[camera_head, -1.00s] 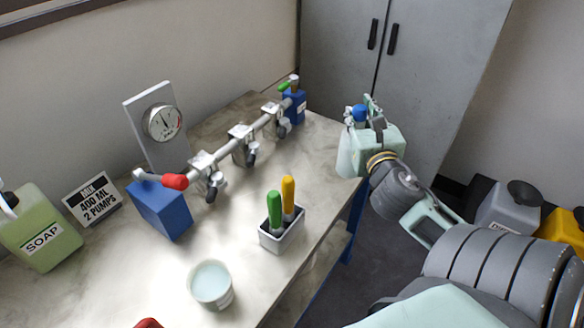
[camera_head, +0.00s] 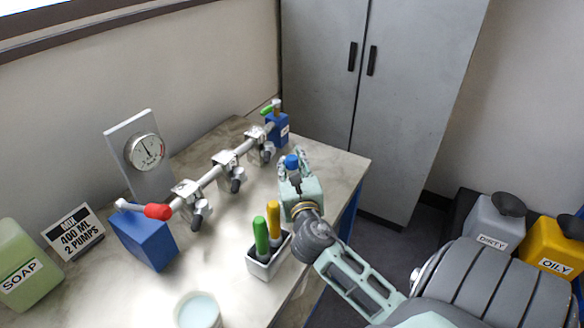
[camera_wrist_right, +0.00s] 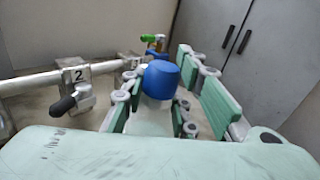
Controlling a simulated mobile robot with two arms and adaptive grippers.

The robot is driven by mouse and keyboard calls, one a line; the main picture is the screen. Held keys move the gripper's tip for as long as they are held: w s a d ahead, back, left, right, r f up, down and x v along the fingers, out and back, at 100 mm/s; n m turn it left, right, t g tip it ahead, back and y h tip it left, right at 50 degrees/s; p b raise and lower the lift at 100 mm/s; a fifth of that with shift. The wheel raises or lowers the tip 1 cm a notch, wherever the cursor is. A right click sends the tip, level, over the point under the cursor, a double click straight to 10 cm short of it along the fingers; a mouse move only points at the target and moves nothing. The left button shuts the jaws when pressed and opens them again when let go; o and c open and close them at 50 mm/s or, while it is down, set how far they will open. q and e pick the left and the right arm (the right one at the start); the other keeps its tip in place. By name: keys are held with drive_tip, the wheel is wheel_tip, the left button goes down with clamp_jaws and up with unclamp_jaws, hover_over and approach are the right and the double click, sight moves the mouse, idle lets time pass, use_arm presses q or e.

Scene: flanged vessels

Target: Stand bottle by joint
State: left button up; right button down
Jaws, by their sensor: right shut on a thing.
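A pale bottle with a blue cap (camera_head: 291,162) is held upright in my right gripper (camera_head: 296,172). In the right wrist view the blue cap (camera_wrist_right: 161,78) and part of the whitish body (camera_wrist_right: 148,120) show between the green finger pads. The gripper hides most of the bottle in the head view, and I cannot tell whether its base touches the table. A metal pipe (camera_head: 208,178) carries several flanged joints with black-knobbed clamps: near (camera_head: 187,198), middle (camera_head: 228,168) and far (camera_head: 258,143). The wrist view shows a joint labelled 2 (camera_wrist_right: 76,75) left of the bottle. My left gripper is not in view.
A holder (camera_head: 267,262) with green and yellow handled tools stands close to my right arm. A cup (camera_head: 198,312), blue block (camera_head: 146,240), gauge (camera_head: 144,151), sign (camera_head: 73,236) and soap jug (camera_head: 18,268) stand nearby. The far right table corner (camera_head: 338,165) is clear.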

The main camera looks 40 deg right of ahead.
drive_tip(key=shift+f, duration=0.9)
drive_tip(key=shift+f, duration=0.15)
drive_tip(key=c, duration=1.7)
unclamp_jaws()
drive_tip(key=shift+o, duration=0.2)
drive_tip(key=b+v, duration=0.2)
drive_tip(key=v, duration=1)
drive_tip(key=shift+b, duration=0.4)
